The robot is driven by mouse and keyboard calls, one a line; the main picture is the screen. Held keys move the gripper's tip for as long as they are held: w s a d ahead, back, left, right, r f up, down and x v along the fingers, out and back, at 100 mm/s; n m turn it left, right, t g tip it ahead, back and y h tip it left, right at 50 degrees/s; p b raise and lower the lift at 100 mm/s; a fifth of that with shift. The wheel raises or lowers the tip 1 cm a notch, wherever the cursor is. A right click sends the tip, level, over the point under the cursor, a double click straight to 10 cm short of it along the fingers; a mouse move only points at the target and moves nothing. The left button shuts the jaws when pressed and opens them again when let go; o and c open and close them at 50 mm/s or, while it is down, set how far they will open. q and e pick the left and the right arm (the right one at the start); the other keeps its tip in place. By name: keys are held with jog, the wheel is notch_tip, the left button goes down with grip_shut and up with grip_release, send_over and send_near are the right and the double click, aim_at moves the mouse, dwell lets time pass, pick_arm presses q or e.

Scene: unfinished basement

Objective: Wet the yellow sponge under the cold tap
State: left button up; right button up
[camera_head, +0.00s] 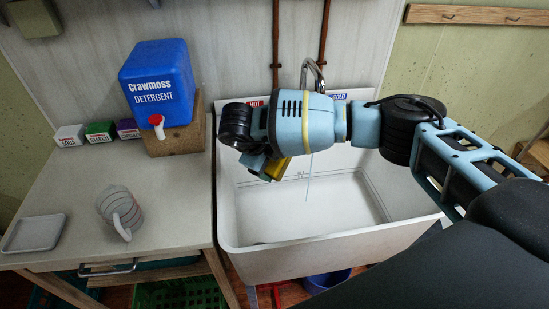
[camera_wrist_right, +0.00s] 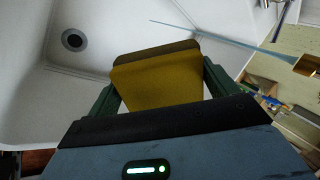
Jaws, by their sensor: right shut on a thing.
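My right gripper (camera_head: 266,166) hangs over the left part of the white sink (camera_head: 340,238), shut on the yellow sponge (camera_head: 277,169). In the right wrist view the sponge (camera_wrist_right: 158,82) sits between the two green fingers, with a darker layer along its far edge. The tap (camera_head: 313,70) rises behind my right arm, and its lower part and handles are hidden. A thin stream of water (camera_head: 309,180) falls into the basin, to the right of the sponge and apart from it in the head view. The stream also shows in the right wrist view (camera_wrist_right: 225,42). My left gripper is out of view.
The red HOT label (camera_head: 256,103) and blue COLD label (camera_head: 338,96) are behind my arm. The counter left of the sink holds a blue detergent container (camera_head: 158,82) on a wooden block, small boxes (camera_head: 100,131), a striped jug (camera_head: 119,208) and a tray (camera_head: 34,232).

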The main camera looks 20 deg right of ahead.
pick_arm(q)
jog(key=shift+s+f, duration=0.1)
pick_arm(e)
jog(key=shift+d+f, duration=0.1)
jog(key=shift+w+d+f+b, duration=0.15)
jog(key=shift+w+d, duration=0.05)
jog(key=shift+d, duration=0.2)
jog(key=shift+w+d+f+b, duration=0.1)
jog(key=shift+w+d+b, duration=0.05)
jog(key=shift+d, duration=0.25)
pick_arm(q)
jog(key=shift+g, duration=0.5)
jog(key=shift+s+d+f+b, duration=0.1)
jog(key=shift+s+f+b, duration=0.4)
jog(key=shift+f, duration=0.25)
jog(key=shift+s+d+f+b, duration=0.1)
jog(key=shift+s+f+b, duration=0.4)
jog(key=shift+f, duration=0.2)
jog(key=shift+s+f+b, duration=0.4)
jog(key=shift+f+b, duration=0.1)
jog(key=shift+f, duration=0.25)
pick_arm(e)
jog(key=w+d+f, duration=0.2)
jog(key=w+d, duration=0.2)
jog(key=d, duration=0.7)
jog(key=shift+w, duration=0.25)
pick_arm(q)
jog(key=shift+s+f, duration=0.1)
pick_arm(e)
jog(key=shift+d+f, duration=0.1)
